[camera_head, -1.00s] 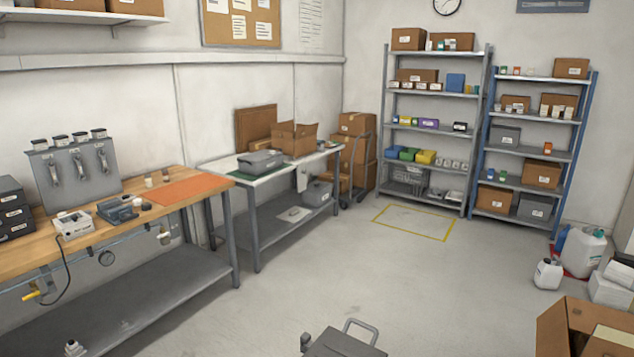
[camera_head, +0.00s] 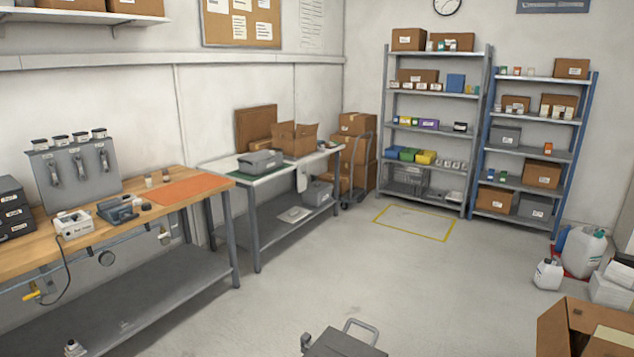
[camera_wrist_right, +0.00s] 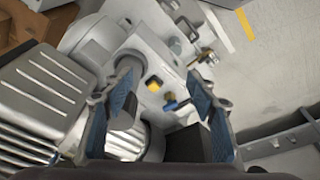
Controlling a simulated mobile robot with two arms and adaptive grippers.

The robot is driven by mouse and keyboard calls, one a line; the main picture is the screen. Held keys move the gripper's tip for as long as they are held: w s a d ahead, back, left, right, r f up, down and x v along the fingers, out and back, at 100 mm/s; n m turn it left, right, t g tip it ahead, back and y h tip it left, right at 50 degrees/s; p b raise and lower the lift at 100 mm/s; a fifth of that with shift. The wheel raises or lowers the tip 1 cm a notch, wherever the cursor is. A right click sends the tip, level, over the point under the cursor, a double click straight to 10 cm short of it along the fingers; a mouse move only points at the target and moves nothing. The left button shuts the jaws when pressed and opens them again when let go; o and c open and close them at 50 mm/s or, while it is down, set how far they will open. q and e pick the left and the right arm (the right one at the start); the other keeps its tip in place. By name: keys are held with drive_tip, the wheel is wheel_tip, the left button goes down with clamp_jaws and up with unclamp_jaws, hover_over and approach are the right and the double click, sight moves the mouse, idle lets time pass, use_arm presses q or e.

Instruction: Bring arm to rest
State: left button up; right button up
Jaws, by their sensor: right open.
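My right gripper (camera_wrist_right: 160,110) shows in the right wrist view, with its two blue-padded fingers apart. It is open, and nothing is clearly held between them. Beyond the fingers is a grey compressor-like machine (camera_wrist_right: 50,85) with ribbed metal housings, a yellow part and brass fittings. I cannot tell how far the fingertips are from it. Neither gripper nor either arm shows clearly in the head view, and my left gripper is out of view.
A wooden workbench (camera_head: 40,262) stands at left, a second bench (camera_head: 222,168) beyond it. Metal shelves (camera_head: 436,91) and blue shelves (camera_head: 522,150) stand at the back. White jugs (camera_head: 584,252) and an open carton (camera_head: 552,330) are at right. The middle floor is clear.

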wheel_tip(320, 180, down, 12)
drive_tip(key=s+f, duration=0.1)
drive_tip(key=s, duration=0.2)
drive_tip(key=s+d+f+g, duration=0.2)
drive_tip(key=s+d+f, duration=0.1)
drive_tip(key=s+f, duration=1.4)
drive_tip(key=shift+s+d+f+b, duration=0.15)
drive_tip(key=shift+s+f+b, duration=0.15)
drive_tip(key=shift+f, duration=0.35)
